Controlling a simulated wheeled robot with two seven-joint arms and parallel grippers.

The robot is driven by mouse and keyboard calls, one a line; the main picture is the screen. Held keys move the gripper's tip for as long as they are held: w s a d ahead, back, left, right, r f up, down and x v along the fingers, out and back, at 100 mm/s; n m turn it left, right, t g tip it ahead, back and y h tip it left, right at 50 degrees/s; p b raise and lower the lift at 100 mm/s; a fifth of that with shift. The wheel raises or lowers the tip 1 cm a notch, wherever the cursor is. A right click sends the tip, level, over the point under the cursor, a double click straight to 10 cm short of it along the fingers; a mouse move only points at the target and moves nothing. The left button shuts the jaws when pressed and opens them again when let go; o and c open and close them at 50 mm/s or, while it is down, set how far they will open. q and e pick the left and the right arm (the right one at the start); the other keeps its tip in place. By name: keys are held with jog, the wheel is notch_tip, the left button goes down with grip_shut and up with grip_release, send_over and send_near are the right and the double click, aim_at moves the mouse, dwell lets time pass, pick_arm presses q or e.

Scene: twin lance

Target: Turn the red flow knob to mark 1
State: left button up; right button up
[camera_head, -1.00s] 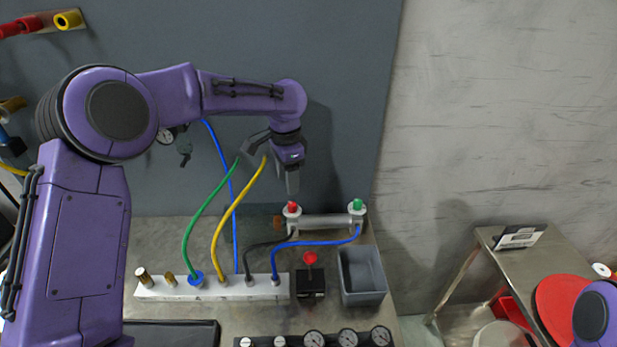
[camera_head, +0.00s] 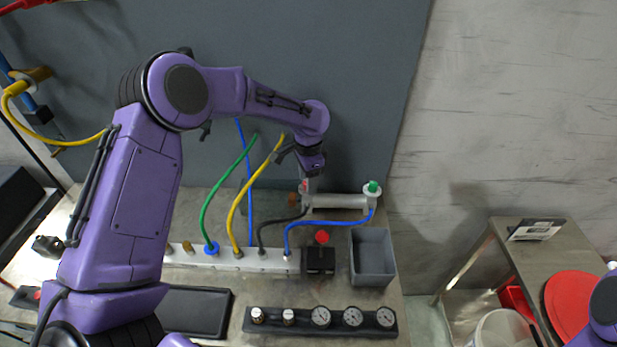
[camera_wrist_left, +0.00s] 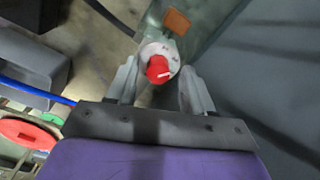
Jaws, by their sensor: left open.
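The red flow knob (camera_wrist_left: 158,68) sits on a round white dial (camera_wrist_left: 150,50) in the left wrist view; a pale pointer line shows on its face. The dial's numbers are too small to read. My left gripper (camera_wrist_left: 158,78) is open, with one finger on each side of the knob. I cannot tell whether the fingers touch it. In the head view my left gripper (camera_head: 307,187) comes down over the left end of the grey manifold (camera_head: 338,201) and mostly hides the red knob. My right gripper is not in view.
A green knob (camera_head: 373,187) stands at the manifold's right end. A red button (camera_head: 322,237) on a black box and a grey bin (camera_head: 372,260) are in front. Yellow (camera_head: 241,200), green (camera_head: 218,190) and blue hoses run close to my left arm. A gauge strip (camera_head: 335,319) lies nearer.

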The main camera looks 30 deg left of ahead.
pick_arm(q)
jog(key=shift+s+r, duration=0.2)
jog(key=shift+s, duration=0.1)
jog(key=shift+c, duration=0.7)
jog(key=shift+s+r, duration=0.1)
jog(key=shift+s, duration=0.05)
jog(key=c, duration=0.5)
grip_shut()
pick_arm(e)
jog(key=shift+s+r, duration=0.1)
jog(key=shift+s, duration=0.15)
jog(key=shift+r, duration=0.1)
